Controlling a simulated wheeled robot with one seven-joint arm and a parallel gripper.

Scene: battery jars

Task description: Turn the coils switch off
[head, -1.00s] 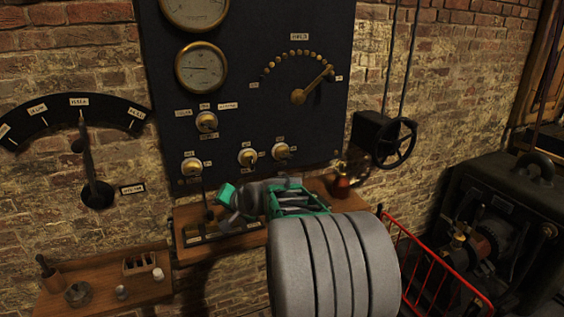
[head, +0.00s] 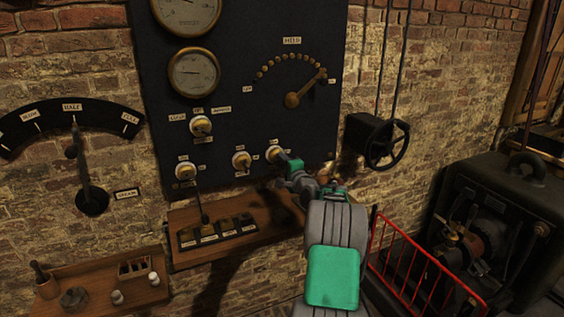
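The dark switch panel (head: 235,105) on the brick wall carries several small brass knobs with pale plates. Three stand along its lower edge: a left knob (head: 185,171), a middle knob (head: 241,160) and a right knob (head: 273,154). Their labels are too small to read, so I cannot tell which is the coils switch. My gripper (head: 286,162), with green parts, is right at the right knob, overlapping its right side in the head view. I cannot tell whether it touches the knob. Its fingers are mostly hidden, and their opening does not show.
A field dial lever (head: 304,90) and a black handwheel (head: 386,144) are above and right of my gripper. A wooden shelf (head: 185,217) with a row of dark blocks sits below the panel. A red rail (head: 420,262) and dark machine (head: 500,220) stand at right.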

